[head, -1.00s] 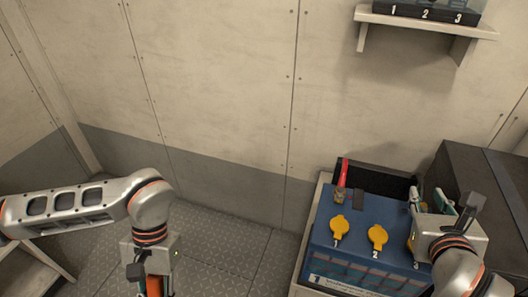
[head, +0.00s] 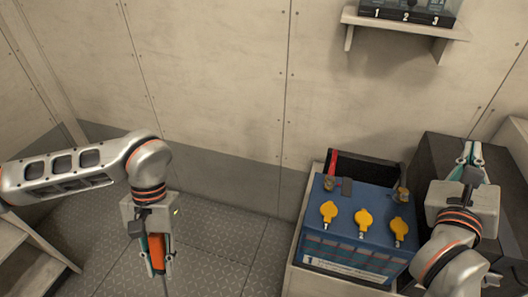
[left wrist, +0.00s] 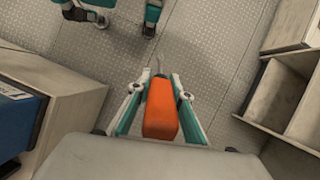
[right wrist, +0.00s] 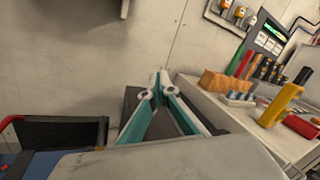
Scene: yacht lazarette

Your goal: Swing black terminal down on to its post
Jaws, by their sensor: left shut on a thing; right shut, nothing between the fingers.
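The blue battery (head: 350,262) stands at the lower right in the head view, with yellow caps on top. A brass-coloured post (head: 328,184) is at its back left beside a red cable (head: 333,160) and a small dark piece (head: 347,186). Another brass-coloured post (head: 402,194) is at its back right. I cannot make out the black terminal with certainty. My right gripper (head: 470,152) is shut and empty, right of the battery over a dark box. My left gripper (head: 157,268) is shut on an orange-handled tool (left wrist: 160,108), over the floor, well left of the battery.
The dark box (head: 430,155) stands right of the battery. A black bin (head: 372,168) is behind it. A wall shelf (head: 405,25) holds a numbered case. In the right wrist view, a bench (right wrist: 225,105) carries several tools. Floor between my left gripper and the battery is clear.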

